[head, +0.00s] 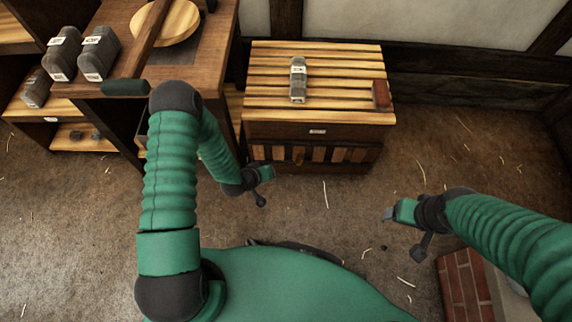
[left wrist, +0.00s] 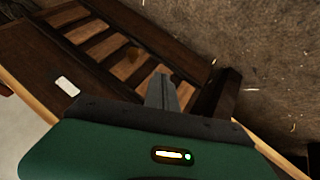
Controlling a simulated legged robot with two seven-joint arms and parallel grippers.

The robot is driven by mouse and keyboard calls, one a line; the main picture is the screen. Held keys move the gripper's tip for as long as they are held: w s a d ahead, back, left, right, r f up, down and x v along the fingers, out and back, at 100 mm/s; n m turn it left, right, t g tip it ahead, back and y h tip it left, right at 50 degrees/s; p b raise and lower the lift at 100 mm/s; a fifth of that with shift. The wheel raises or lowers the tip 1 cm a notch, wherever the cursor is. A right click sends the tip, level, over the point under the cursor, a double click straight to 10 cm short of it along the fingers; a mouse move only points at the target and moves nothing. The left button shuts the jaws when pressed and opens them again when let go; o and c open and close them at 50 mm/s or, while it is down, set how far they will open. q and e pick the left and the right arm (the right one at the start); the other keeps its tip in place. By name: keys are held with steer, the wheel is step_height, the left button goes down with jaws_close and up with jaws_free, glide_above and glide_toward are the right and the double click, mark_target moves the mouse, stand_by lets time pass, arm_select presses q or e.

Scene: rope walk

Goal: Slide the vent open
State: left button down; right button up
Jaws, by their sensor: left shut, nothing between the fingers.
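The vent (head: 335,155) is a row of dark and light upright slats low on the front of a wooden chest, with a small knob (head: 298,155) on it. In the left wrist view the vent (left wrist: 92,38) runs slanted across the upper part, and the knob (left wrist: 133,53) shows just above the fingers. My left gripper (head: 268,173) is shut and empty, in front of the vent's left part and left of the knob. Contact cannot be made out. My right gripper (head: 390,214) is right of the chest over open floor; its fingers are too small to read.
The chest has a slatted top (head: 345,78) bearing a grey labelled block (head: 298,80) and a red-brown block (head: 381,94). A white label (head: 317,131) is above the vent. A wooden bench (head: 130,75) stands left. Brickwork (head: 466,285) is near the right arm. Floor ahead is clear.

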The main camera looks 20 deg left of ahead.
arm_select(q)
steer(key=w+d+f+b, duration=0.5)
steer(key=w+f+b, duration=0.2)
steer(key=w+b, duration=0.1)
steer(key=shift+w, duration=0.15)
steer(key=shift+w+d, duration=0.2)
steer(key=shift+d, duration=0.55)
steer(key=shift+w+d, duration=0.2)
steer(key=shift+d, duration=0.6)
steer(key=shift+w+d, duration=0.2)
steer(key=shift+d, duration=0.55)
